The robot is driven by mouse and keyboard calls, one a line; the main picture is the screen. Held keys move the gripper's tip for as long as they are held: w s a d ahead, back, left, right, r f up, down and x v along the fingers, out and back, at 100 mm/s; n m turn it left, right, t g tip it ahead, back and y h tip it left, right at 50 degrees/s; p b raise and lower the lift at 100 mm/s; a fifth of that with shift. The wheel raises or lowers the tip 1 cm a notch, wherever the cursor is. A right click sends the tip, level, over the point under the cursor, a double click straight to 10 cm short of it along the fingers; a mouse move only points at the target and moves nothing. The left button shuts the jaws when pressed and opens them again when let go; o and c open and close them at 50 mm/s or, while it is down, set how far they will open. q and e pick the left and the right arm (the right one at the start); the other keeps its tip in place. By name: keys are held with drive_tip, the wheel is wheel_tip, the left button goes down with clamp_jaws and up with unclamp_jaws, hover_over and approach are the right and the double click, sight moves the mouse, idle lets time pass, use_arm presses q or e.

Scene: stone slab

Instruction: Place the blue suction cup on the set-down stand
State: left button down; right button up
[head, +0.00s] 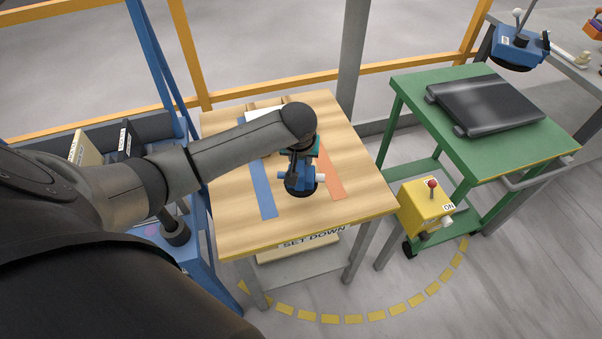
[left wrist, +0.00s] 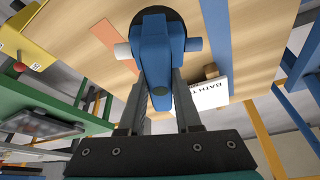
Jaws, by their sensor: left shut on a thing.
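The blue suction cup (head: 298,183) has a blue body with a dark round pad underneath. My left gripper (head: 298,163) is shut on it from above. In the left wrist view the blue body (left wrist: 154,45) sits between the two fingers, with the dark pad partly hidden behind it. The set-down stand (head: 231,222) is a wooden-topped table with a "SET DOWN" label on its front. The cup is over the stand's top, between a blue strip and an orange strip. I cannot tell whether the pad touches the wood. My right gripper is not in view.
A green table (head: 412,92) with a dark slab (head: 490,104) stands to the right. A yellow box (head: 425,207) with a red-knobbed lever is at its front left. Another blue suction device (head: 518,46) is at the upper right. A white booklet lies at the stand's back.

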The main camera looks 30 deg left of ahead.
use_arm(q)
drive_tip(key=shift+f+b, duration=0.55)
drive_tip(key=shift+f, duration=1.7)
drive_tip(key=shift+f, duration=0.1)
drive_tip(key=c, duration=0.6)
unclamp_jaws()
drive_tip(key=shift+f, duration=0.1)
drive_tip(key=p+v, duration=0.3)
drive_tip(key=v, duration=0.9)
drive_tip(key=shift+d, duration=0.1)
